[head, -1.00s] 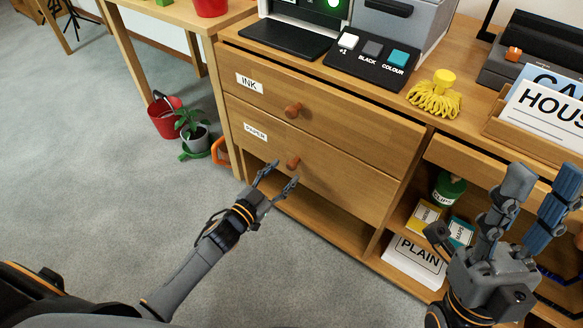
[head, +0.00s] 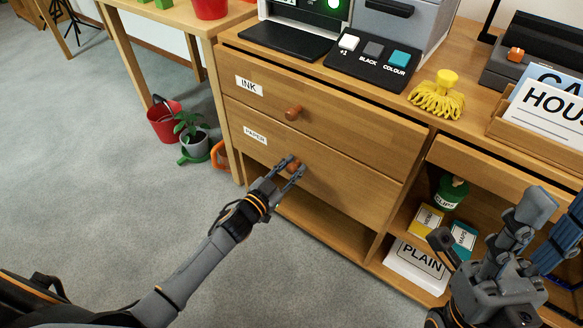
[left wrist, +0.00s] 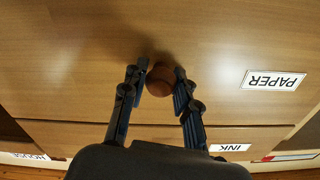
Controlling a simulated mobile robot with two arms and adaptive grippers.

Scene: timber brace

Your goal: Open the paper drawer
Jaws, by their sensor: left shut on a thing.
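The paper drawer (head: 335,187) is the lower wooden drawer, below the ink drawer (head: 330,125). It looks closed, its front about flush with the drawer above. Its white PAPER label (head: 256,136) also shows upside down in the left wrist view (left wrist: 273,80). My left gripper (head: 292,167) is shut on the paper drawer's round brown knob (left wrist: 160,80), with one finger on each side of it. My right gripper (head: 549,222) is at the lower right, its fingers apart with nothing seen between them, away from the drawers.
An open shelf with a PLAIN paper pack (head: 417,268) and a green pot (head: 451,190) is right of the drawers. A potted plant (head: 192,134) and a red bucket (head: 163,120) stand on the floor at left. The carpet before the drawers is clear.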

